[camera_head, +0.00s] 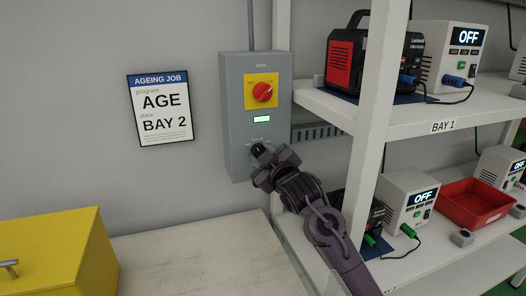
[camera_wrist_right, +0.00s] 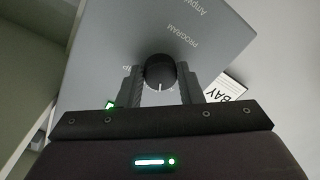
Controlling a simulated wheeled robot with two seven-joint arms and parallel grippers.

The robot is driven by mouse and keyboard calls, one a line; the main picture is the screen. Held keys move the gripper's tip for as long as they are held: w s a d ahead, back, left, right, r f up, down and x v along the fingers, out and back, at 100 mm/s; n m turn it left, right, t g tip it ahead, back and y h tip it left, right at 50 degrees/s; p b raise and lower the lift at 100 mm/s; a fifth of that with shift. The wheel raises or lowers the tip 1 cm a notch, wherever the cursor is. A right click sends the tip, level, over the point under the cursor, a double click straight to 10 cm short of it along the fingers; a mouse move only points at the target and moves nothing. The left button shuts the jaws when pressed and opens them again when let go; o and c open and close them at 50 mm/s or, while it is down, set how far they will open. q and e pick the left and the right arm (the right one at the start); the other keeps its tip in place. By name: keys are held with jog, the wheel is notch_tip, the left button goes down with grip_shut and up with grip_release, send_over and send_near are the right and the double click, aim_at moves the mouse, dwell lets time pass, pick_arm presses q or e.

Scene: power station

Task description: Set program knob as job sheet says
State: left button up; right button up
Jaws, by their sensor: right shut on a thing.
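The grey control box (camera_head: 237,150) hangs on the wall left of the shelf. Its black program knob (camera_head: 257,149) is low on the front. It also shows in the right wrist view (camera_wrist_right: 160,72), with a white pointer line toward the gripper's side. My right gripper (camera_head: 262,162) is shut on the knob, one finger on each side. The box's small labels are partly hidden and too small to read fully; "PROGRAM" shows in the wrist view. The job sheet (camera_head: 161,108) on the wall reads "AGE" and "BAY 2". My left gripper is not in view.
The box has a red switch on a yellow plate (camera_head: 249,85) and a lit green display (camera_head: 261,119) above the knob. The shelf post (camera_head: 373,100) stands close right of my arm. White units reading "OFF" (camera_head: 408,200) and a red tray (camera_head: 474,202) are on the shelves. A yellow case (camera_head: 55,255) stands lower left.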

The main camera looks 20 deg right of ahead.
jog(key=shift+n, duration=0.9)
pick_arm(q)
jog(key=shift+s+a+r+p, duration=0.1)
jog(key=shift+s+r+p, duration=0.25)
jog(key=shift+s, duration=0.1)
pick_arm(e)
jog(key=shift+n, duration=1.3)
jog(key=o, duration=1)
